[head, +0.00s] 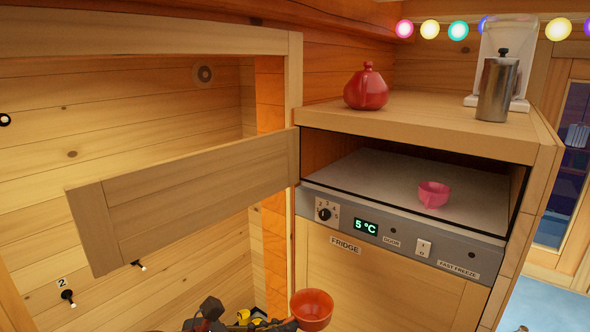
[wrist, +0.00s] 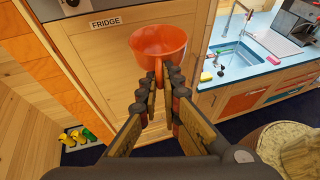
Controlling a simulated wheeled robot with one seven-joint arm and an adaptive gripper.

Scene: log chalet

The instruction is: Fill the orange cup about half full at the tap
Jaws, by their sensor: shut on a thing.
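The orange cup (wrist: 158,42) is upright in front of the fridge door, with its handle toward me. My gripper (wrist: 159,82) is shut on the cup's handle in the wrist view. In the head view the cup (head: 312,309) shows at the bottom edge, beside my partly hidden gripper (head: 288,324). The cup's inside looks empty. The tap (wrist: 227,20) stands over a sink (wrist: 235,62) at the upper right of the wrist view, apart from the cup. The tap is not visible in the head view.
A cabinet door (head: 190,195) hangs open at the left. A pink cup (head: 434,194) sits in the open compartment above the fridge panel (head: 400,237). A red pot (head: 367,88) and a metal canister (head: 497,88) stand on top. A round table (wrist: 290,145) is at the lower right.

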